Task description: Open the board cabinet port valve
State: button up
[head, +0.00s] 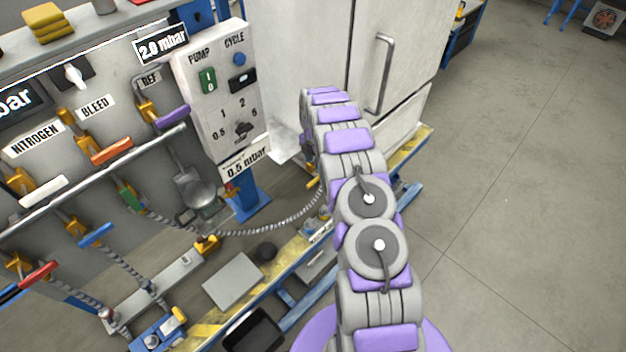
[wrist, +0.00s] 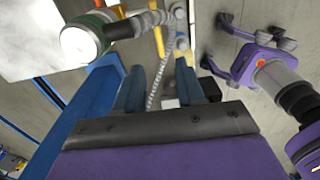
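The board panel (head: 90,130) stands at the left in the head view, with several valves with coloured handles, among them orange, white, purple, blue and red ones. I cannot tell which valve is the cabinet port valve. A small yellow handle (head: 313,183) shows low beside the white cabinet (head: 300,60), partly behind my arm. In the wrist view, a yellow handle (wrist: 159,42) stands by a ribbed hose (wrist: 156,88), beyond the fingers. My gripper (wrist: 160,82) shows two separated fingers with no object visibly held between them. In the head view my arm hides the gripper.
A pump control box (head: 220,95) and a blue post (head: 248,195) stand left of my arm. A yellow-edged low platform (head: 290,262) runs beneath the hose. A cylinder with a green ring (wrist: 82,42) is at the wrist view's upper left. Floor at right (head: 530,200) is clear.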

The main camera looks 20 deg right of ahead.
aim_at(313, 181)
jog(key=f, duration=0.6)
jog(key=a+f, duration=0.1)
jog(key=f, duration=0.2)
jog(key=shift+f+b, duration=0.2)
jog(key=shift+b, duration=0.15)
jog(key=shift+d+f, duration=0.2)
jog(key=shift+f, duration=0.45)
jog(key=shift+d+f, duration=0.2)
jog(key=shift+f, duration=0.1)
jog(key=shift+a, duration=0.15)
jog(key=shift+c, duration=0.3)
jog(key=shift+c, duration=0.7)
jog(key=shift+r, duration=0.1)
grip_shut()
